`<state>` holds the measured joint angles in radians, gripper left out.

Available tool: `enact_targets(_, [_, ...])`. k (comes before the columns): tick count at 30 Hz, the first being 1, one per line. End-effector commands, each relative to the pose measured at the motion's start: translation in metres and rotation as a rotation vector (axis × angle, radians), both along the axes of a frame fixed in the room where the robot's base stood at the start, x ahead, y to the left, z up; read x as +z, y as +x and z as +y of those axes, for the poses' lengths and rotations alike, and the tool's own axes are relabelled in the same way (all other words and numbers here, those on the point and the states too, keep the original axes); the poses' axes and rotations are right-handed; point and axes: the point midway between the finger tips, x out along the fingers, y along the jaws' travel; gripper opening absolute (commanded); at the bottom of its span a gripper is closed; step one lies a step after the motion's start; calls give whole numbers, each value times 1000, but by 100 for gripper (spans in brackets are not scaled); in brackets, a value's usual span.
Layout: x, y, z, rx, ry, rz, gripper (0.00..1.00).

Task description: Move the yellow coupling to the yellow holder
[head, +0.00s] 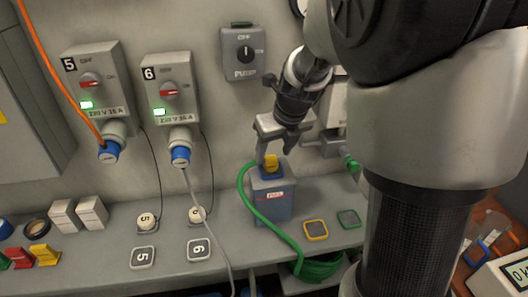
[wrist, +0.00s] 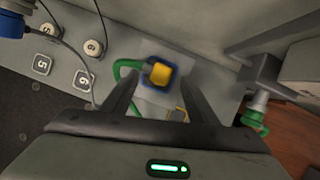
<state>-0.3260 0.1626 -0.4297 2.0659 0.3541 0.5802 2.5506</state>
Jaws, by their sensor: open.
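My gripper (head: 279,152) is open just above the coupling, pointing down. In the wrist view the fingers (wrist: 160,82) lie to either side of the coupling's line, with nothing held; whether they touch it I cannot tell. A yellow-rimmed square (head: 316,230), which looks like the yellow holder, lies flat on the bench right of the box. In the wrist view it is partly hidden by a finger (wrist: 181,114).
A green hose (head: 251,205) curves from the box down over the bench edge. A green-rimmed square (head: 348,219) lies right of the yellow one. Switch boxes 5 (head: 92,85) and 6 (head: 170,88) hang on the wall, with cables.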

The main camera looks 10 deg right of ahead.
Motion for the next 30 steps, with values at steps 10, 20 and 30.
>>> enact_targets(10, [-42, 16, 3, 0, -1, 0, 54])
enact_targets(20, [-41, 16, 3, 0, 0, 0, 54])
enact_targets(30, [-41, 16, 3, 0, 0, 0, 8])
